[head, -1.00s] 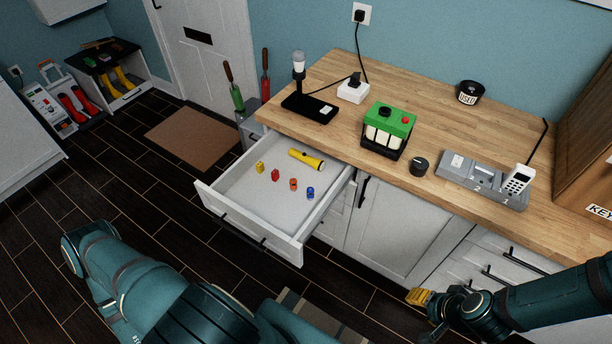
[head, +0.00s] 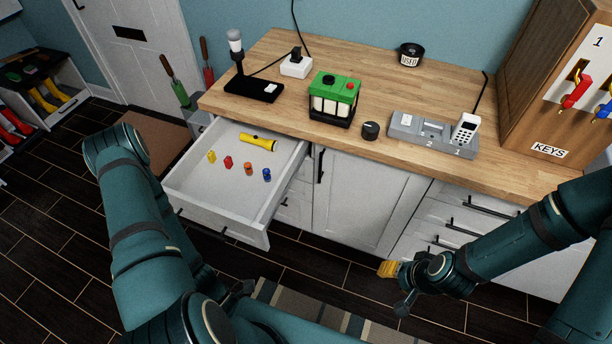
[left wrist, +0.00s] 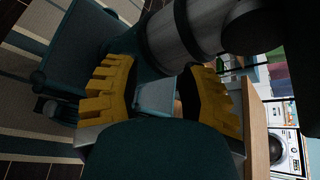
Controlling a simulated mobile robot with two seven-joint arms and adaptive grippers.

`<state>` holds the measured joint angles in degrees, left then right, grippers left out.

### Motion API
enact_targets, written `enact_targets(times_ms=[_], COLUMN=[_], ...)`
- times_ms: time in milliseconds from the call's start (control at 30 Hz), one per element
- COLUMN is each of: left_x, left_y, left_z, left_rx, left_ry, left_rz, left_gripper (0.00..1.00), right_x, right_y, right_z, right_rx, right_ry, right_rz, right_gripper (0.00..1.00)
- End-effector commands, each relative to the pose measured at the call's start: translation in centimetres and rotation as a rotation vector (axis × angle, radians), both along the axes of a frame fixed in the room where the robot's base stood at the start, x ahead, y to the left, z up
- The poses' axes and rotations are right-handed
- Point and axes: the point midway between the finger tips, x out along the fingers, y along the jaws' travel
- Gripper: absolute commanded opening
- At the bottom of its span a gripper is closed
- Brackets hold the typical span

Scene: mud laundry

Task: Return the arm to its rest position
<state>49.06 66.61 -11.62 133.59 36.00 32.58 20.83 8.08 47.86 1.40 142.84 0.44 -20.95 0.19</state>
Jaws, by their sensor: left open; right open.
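My right gripper (head: 396,284) is open and empty, low in front of the white cabinets, with a yellow finger pad showing. My left arm is folded at the left of the head view, in front of the open drawer. My left gripper (left wrist: 157,97) shows in the left wrist view as two yellow-padded fingers spread apart with nothing between them. Parts of my own body lie close behind and beside those fingers.
An open drawer (head: 207,232) juts out, holding a yellow flashlight (head: 258,142) and several small coloured pieces. The wooden counter (head: 384,84) carries a lamp, a green-topped device (head: 335,98), a phone dock (head: 430,132) and a key cabinet (head: 543,75). A striped rug (head: 305,308) lies below.

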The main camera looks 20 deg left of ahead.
Motion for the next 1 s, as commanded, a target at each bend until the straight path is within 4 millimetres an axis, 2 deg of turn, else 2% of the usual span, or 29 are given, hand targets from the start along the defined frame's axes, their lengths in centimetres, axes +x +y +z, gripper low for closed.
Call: enact_targets(times_ms=[33,167,267,400,533,600,700,1000], left_x=[1.1,4.7,8.9,15.3,19.6,21.0,21.9,22.2], left_y=[0.3,0.9,0.7,-1.3,-4.1,-5.3,-6.2,-6.4], left_z=[-0.9,-2.4,-3.0,-2.1,-0.4,0.5,1.2,1.4], left_rx=[0.046,0.162,0.238,0.317,0.36,0.374,0.385,0.387], left_ry=[-0.117,-0.444,-0.723,-1.111,-1.392,-1.493,-1.569,-1.586], left_rz=[-0.147,-0.512,-0.776,-1.084,-1.263,-1.318,-1.356,-1.363], left_gripper=[0.41,0.41,0.41,0.41,0.41,0.41,0.41,0.41], right_x=[0.0,-0.1,-0.2,-0.2,-0.3,-0.3,-0.3,-0.3], right_y=[0.0,0.0,0.1,0.1,0.2,0.2,0.2,0.2], right_z=[-0.8,-1.9,-2.8,-3.8,-4.5,-4.6,-4.7,-4.7], right_rx=[-0.001,-0.002,-0.003,-0.004,-0.005,-0.006,-0.006,-0.005], right_ry=[0.001,0.004,0.005,0.007,0.009,0.009,0.009,0.008], right_rz=[0.0,0.001,0.001,0.003,0.004,0.004,0.004,0.005], right_gripper=[0.47,0.47,0.47,0.47,0.47,0.47,0.47,0.47])
